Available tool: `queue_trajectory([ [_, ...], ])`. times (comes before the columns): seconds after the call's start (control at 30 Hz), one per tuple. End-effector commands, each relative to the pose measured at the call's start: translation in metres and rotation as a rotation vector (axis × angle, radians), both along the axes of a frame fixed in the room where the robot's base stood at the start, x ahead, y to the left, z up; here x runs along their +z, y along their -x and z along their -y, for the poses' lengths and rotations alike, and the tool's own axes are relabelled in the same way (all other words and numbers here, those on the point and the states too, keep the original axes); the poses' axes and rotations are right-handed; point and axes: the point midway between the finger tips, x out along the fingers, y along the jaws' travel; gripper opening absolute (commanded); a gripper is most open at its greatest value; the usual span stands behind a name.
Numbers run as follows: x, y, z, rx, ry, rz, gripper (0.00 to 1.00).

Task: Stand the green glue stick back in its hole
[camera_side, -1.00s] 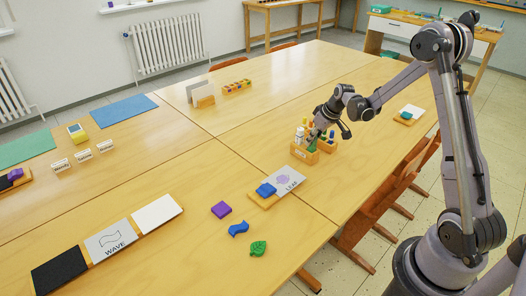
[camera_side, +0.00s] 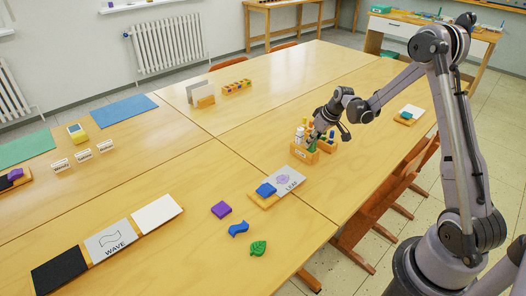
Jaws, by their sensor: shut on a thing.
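The green glue stick (camera_side: 312,147) is a small dark green shape at the wooden holder (camera_side: 303,155) on the right table. My gripper (camera_side: 317,138) is over the holder, pointing down, and is shut on the green glue stick. The stick's lower end is at the holder's top; I cannot tell whether it is inside a hole. A white bottle or stick (camera_side: 299,137) stands in the holder to the left of my gripper. The holes themselves are too small to see, and my fingers partly hide the stick.
Purple, blue and green pieces (camera_side: 258,248) lie nearer. The table left of the holder is clear.

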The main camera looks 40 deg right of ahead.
Motion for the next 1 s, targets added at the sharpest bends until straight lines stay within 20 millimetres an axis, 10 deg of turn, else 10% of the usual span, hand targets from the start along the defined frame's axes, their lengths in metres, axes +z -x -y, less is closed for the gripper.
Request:
queue_trajectory([
  [0.7, -0.0054, 0.0000, 0.0000, 0.000, 0.000, 0.000, 0.00],
  [0.73, -0.0054, 0.0000, 0.0000, 0.000, 0.000, 0.000, 0.29],
  [0.8, -0.0054, 0.0000, 0.0000, 0.000, 0.000, 0.000, 0.49],
  [1.0, -0.0054, 0.0000, 0.0000, 0.000, 0.000, 0.000, 0.50],
])
